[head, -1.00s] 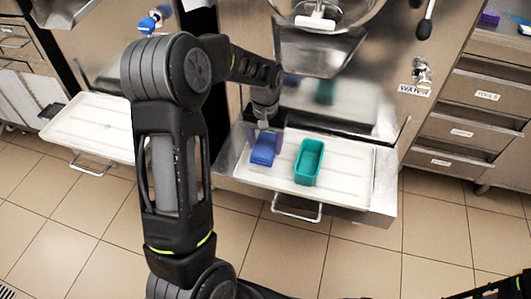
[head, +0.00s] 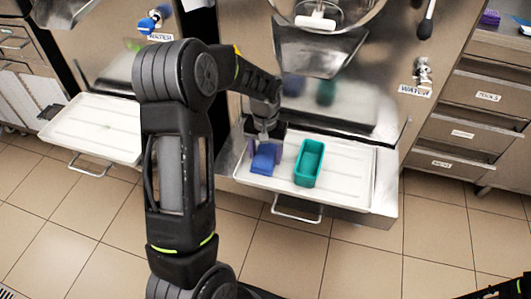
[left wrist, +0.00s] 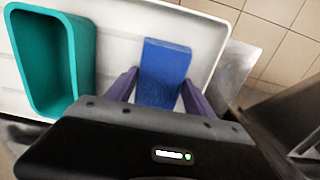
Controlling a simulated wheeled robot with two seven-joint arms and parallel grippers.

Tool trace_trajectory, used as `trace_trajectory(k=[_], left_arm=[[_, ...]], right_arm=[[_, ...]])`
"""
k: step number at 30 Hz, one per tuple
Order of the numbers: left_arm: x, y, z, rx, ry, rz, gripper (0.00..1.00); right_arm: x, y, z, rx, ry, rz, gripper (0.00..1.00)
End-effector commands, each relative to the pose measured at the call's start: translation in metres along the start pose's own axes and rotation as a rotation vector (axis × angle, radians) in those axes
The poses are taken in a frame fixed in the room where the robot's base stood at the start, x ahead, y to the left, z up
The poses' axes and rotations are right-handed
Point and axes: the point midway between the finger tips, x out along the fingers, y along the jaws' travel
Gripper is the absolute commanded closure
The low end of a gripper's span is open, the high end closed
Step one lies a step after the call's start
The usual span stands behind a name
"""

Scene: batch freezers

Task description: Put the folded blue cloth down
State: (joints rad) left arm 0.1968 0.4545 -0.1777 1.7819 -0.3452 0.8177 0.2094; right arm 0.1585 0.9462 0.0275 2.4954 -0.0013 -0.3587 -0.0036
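The folded blue cloth (head: 264,159) is at the left part of the white tray (head: 345,185), in front of the machine. My left gripper (head: 265,149) has its purple fingers on either side of the cloth. In the left wrist view, the fingertips (left wrist: 160,76) meet both side edges of the blue cloth (left wrist: 164,62), so the gripper looks shut on it. The cloth is at or just above the tray surface; I cannot tell whether it touches.
A teal open container (head: 309,163) stands on the tray just right of the cloth; it also shows in the left wrist view (left wrist: 72,60). The tray's right part is clear. The steel machine (head: 325,50) rises behind. Another white tray (head: 95,128) is at the left.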

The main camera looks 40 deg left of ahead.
Motion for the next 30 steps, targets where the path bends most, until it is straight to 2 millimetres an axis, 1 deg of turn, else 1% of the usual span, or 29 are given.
trace_trajectory(k=[1, 7, 14, 19, 23, 26, 30], left_arm=[[0.0, 0.0, 0.0, 0.0, 0.0, 0.0, 0.34], [0.0, 0.0, 0.0, 0.0, -0.001, 0.0, 0.18], [0.0, 0.0, 0.0, 0.0, -0.001, 0.0, 0.17], [-0.008, 0.0, 0.0, 0.0, 0.0, 0.0, 0.17], [-0.025, 0.0, -0.001, 0.0, 0.003, 0.0, 0.17], [-0.043, 0.0, -0.001, 0.0, 0.004, 0.001, 0.17], [-0.074, 0.001, -0.001, 0.0, 0.004, 0.001, 0.17]], right_arm=[[0.0, 0.0, 0.0, 0.0, 0.0, 0.0, 0.17], [0.0, 0.0, 0.0, 0.0, 0.0, 0.0, 0.17], [0.0, 0.0, 0.0, 0.0, 0.0, 0.0, 0.17], [-0.003, -0.001, 0.0, 0.0, 0.0, 0.0, 0.17], [-0.006, -0.002, 0.0, 0.0, 0.0, 0.0, 0.17], [-0.009, -0.004, 0.0, 0.0, 0.0, 0.0, 0.17], [-0.014, -0.005, 0.0, 0.0, 0.0, 0.0, 0.17]])
